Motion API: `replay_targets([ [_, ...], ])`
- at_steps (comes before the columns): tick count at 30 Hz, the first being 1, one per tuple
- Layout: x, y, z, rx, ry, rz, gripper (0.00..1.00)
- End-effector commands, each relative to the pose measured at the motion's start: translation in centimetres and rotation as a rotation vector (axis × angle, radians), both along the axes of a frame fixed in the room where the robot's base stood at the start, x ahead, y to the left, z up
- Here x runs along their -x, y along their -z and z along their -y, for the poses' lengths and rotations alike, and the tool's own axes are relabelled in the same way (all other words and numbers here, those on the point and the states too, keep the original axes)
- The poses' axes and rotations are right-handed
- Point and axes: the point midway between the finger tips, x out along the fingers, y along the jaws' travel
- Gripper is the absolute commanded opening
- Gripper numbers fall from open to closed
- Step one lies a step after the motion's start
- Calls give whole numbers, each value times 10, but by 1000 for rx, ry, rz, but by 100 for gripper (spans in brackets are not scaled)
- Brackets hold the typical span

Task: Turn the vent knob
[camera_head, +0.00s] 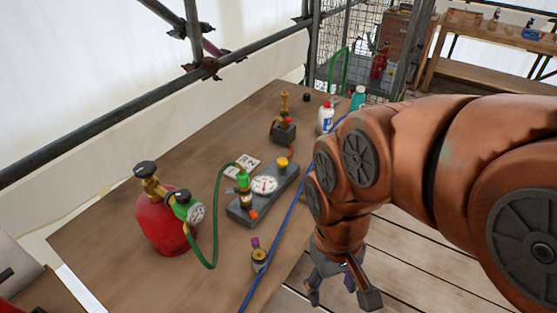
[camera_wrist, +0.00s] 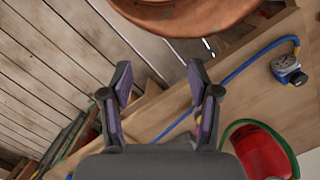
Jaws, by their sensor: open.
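In the head view a grey gauge block (camera_head: 240,209) lies on the wooden table. It carries a round dial (camera_head: 264,185), a yellow knob (camera_head: 282,162), an orange-red knob (camera_head: 252,214) and a brass and green fitting (camera_head: 243,182). I cannot tell which knob is the vent knob. My gripper (camera_head: 341,296) hangs open and empty beyond the table's right edge, apart from the block. In the wrist view my gripper (camera_wrist: 160,78) has its two fingers spread with nothing between them.
A red cylinder (camera_head: 163,222) with a gauge and green hose (camera_head: 215,225) stands left on the table (camera_head: 130,270). A blue hose (camera_head: 288,215) runs along the right side near a small round fitting (camera_head: 259,260). Bottles (camera_head: 326,117) and a brass valve (camera_head: 284,130) stand farther back.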

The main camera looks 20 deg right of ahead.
Motion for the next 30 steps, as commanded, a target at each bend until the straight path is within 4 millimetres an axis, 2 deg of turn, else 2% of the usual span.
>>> replay_targets([
  [13,0,0,0,0,-1,0,61],
  [17,-10,-4,-1,-5,-30,1,61],
  [23,-60,-21,-5,-30,-164,19,61],
  [30,-132,-38,-8,-65,-347,47,61],
])
